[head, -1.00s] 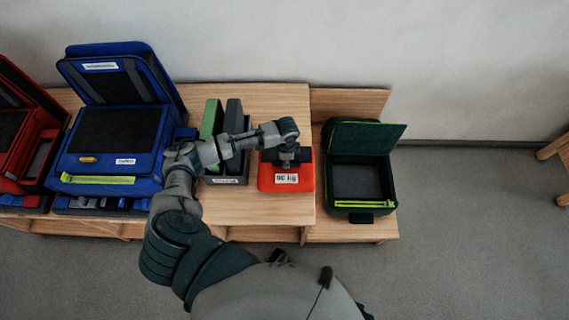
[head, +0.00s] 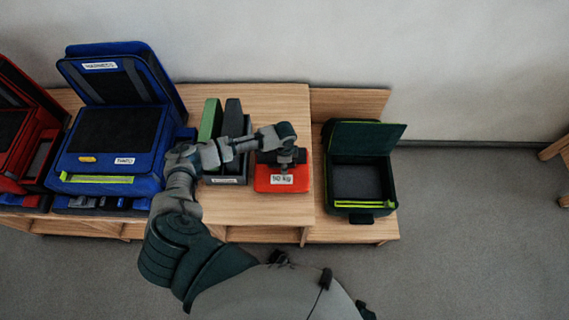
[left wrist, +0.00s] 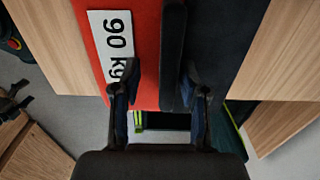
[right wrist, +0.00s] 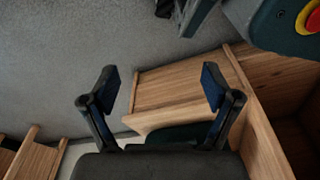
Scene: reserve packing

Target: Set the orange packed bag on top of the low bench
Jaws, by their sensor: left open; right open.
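The orange-red packed bag (head: 283,187), with a white weight label and a dark top, lies on the higher wooden bench near its right edge. My left gripper (head: 287,157) is right above its dark part. In the left wrist view the fingers (left wrist: 160,92) are apart, with the bag's dark handle strip (left wrist: 173,45) between or just beyond them; I cannot tell if they touch it. The low bench (head: 345,232) adjoins on the right, a step lower, and bears an open green case. My right gripper (right wrist: 158,88) is open and empty, pointing towards floor and wooden furniture.
The open dark green case (head: 391,178) takes up much of the low bench; bare wood shows behind it (head: 350,103). Left of the bag stands a grey holder with green and grey slabs (head: 210,120). Open blue (head: 110,140) and red cases stand further left.

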